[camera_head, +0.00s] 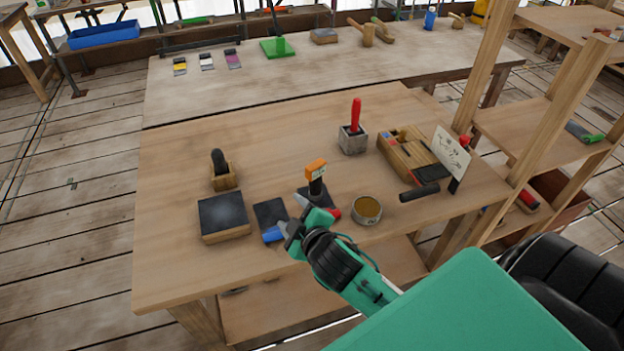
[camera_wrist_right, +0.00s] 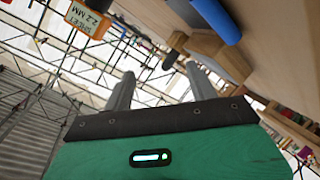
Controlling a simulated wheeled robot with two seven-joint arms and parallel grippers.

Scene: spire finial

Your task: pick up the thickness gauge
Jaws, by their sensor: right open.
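The thickness gauge appears to be the orange block (camera_head: 316,169) on a dark stem, standing upright on a small dark base on the wooden table. In the right wrist view an orange tag (camera_wrist_right: 87,20) reads "SHEET 2.2 MM" at the upper left. My right gripper (camera_head: 291,214) is just in front and to the left of the gauge in the head view. Its two grey fingers (camera_wrist_right: 160,82) are apart with nothing between them. The gauge is beyond the fingers, to the left, not touched as far as I can tell. My left gripper is not in view.
A blue-handled tool (camera_head: 272,235) lies beside a dark plate (camera_head: 270,213). Behind stand a red-handled tool (camera_head: 356,115) and wooden tool holder (camera_head: 412,155).

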